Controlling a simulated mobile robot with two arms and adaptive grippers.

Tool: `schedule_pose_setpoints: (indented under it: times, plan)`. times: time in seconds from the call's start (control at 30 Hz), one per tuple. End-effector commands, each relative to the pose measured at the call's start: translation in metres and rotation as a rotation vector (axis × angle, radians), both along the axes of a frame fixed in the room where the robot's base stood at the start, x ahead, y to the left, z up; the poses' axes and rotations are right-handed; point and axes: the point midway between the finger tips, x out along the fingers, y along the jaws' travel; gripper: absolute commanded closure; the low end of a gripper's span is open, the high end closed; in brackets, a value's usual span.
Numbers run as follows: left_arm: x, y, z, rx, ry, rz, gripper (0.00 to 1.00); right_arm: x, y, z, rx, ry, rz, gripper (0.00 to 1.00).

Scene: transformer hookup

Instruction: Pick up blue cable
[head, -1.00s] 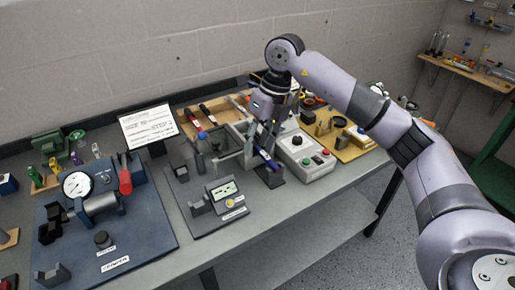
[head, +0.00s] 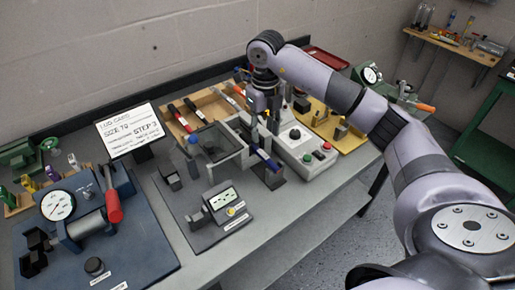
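A short dark blue piece, which looks like the blue cable (head: 265,158), lies slantwise on a small dark stand (head: 273,180) near the middle of the bench. My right gripper (head: 264,138) points down just above and behind the blue piece. Its fingertips are small and partly hidden among the parts around them, so I cannot tell whether they touch the blue piece or how far apart they are. My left gripper is not in view.
A light grey control box (head: 305,150) with buttons stands close on the right. A grey-framed tray (head: 214,148) stands close on the left, with a meter fixture (head: 222,200) in front. A blue press base (head: 100,245) fills the left. The bench's front edge is clear.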

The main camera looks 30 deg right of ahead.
Motion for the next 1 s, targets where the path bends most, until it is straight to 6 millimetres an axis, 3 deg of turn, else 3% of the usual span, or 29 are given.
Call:
schedule_pose_setpoints:
  times: [0.2,0.37,0.57,0.7,1.0]
  plan:
    - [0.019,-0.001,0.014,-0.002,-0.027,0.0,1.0,-0.001,0.0,-0.032,0.002,0.003,0.0,0.6]
    - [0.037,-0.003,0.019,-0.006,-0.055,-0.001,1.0,-0.001,0.0,-0.041,0.0,0.002,0.001,0.6]
    - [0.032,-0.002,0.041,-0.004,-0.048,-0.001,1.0,-0.008,-0.001,-0.066,0.002,0.006,-0.001,0.6]
    - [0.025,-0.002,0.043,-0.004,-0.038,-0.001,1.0,-0.007,-0.001,-0.086,0.001,0.003,0.0,0.6]
    - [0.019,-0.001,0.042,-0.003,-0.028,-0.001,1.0,-0.006,-0.001,-0.091,0.0,0.0,0.0,0.61]
